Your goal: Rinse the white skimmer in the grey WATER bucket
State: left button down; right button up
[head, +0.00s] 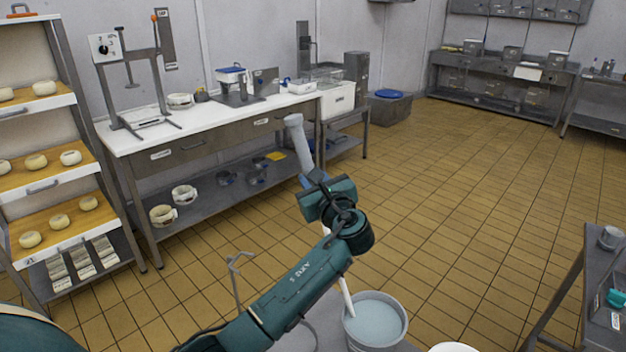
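The white skimmer has a thick grey grip (299,145) and a thin white shaft (346,295). It leans, with its top to the left. My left gripper (328,200) appears shut around the skimmer at the lower end of the grip; the fingertips are partly hidden by the wrist. The shaft runs down inside the grey bucket (400,332), near its left side, and meets pale blue-grey water. The skimmer's head is hidden. No WATER lettering shows on the bucket. My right gripper is not in view.
A white round rim (454,348) is cut off right of the bucket. A thin grey hooked stand (236,275) rises to the left. A steel table (590,245) stands at the right edge. A long workbench (205,127) and cheese rack (50,104) are behind left. Tiled floor (450,190) is open beyond.

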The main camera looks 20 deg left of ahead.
pick_arm(q)
notch_tip(320, 180, up, 12)
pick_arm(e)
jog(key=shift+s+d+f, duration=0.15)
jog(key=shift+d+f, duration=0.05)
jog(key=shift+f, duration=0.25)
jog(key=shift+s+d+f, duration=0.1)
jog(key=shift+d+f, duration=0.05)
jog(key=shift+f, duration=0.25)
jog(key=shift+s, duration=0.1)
